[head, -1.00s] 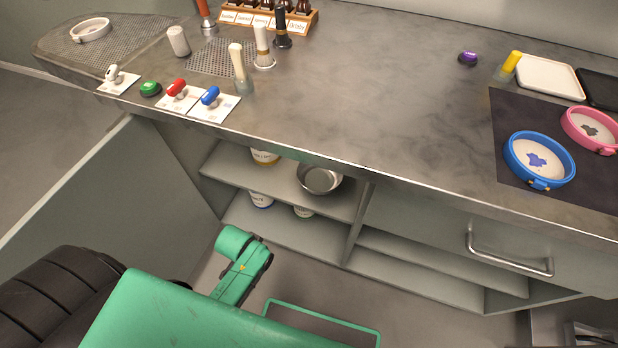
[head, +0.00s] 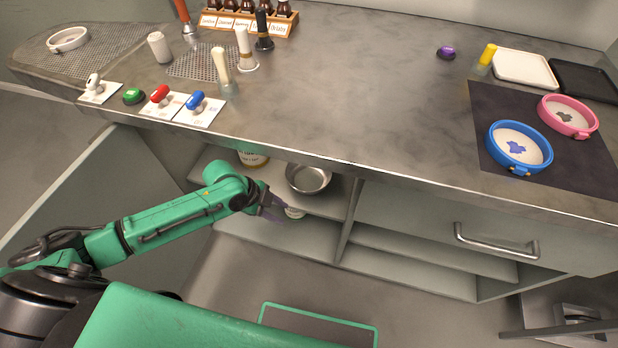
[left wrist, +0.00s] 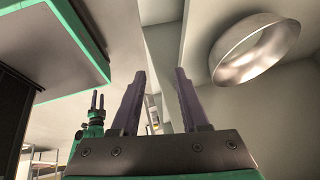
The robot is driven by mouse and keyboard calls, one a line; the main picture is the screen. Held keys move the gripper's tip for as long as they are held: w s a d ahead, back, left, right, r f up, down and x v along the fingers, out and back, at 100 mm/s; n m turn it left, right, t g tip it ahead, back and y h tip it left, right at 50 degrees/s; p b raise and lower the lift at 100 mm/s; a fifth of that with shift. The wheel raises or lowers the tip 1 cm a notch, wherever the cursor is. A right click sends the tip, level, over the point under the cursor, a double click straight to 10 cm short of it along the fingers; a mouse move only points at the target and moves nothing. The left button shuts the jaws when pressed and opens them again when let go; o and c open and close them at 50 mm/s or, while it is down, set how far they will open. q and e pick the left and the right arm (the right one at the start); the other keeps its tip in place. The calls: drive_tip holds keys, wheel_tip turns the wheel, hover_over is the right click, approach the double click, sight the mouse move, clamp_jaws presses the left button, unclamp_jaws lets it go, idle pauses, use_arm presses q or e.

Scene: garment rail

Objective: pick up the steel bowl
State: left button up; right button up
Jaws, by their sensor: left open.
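The steel bowl (head: 308,178) sits upright on the upper shelf under the counter, near its front edge. It also shows in the left wrist view (left wrist: 255,48), at the upper right, tilted in the picture. My left gripper (head: 275,207) is in front of the shelves, just left of and below the bowl. In the left wrist view its two purple fingers (left wrist: 158,98) are apart, with nothing between them. The bowl is outside the fingers and not touched. A green arm part with two dark prongs (left wrist: 97,103) shows small at the left, perhaps my right gripper.
The counter's front edge (head: 400,182) overhangs the shelves. A drawer handle (head: 497,242) juts out at right. An open door panel (head: 85,188) stands at left.

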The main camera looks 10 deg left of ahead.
sight(299, 190)
use_arm(q)
drive_tip(key=w+a, duration=0.3)
drive_tip(key=a, duration=0.6)
drive_tip(key=shift+m+t+y, duration=0.3)
drive_tip(key=shift+t, duration=0.1)
drive_tip(key=w+d, duration=0.2)
drive_tip(key=d, duration=0.1)
drive_tip(key=w+d, duration=0.1)
drive_tip(key=d, duration=0.2)
drive_tip(key=w+d, duration=0.2)
drive_tip(key=d, duration=0.1)
drive_tip(key=shift+w+d+r, duration=0.1)
drive_tip(key=shift+w+d, duration=0.15)
drive_tip(key=shift+w, duration=0.1)
drive_tip(key=b+x, duration=0.2)
drive_tip(key=x, duration=0.3)
drive_tip(key=shift+w+d, duration=0.15)
drive_tip(key=shift+d, duration=0.15)
clamp_jaws()
use_arm(e)
drive_tip(key=w, duration=0.4)
drive_tip(key=shift+a+f, duration=0.1)
drive_tip(key=shift+a, duration=0.25)
drive_tip(key=shift+s, duration=0.1)
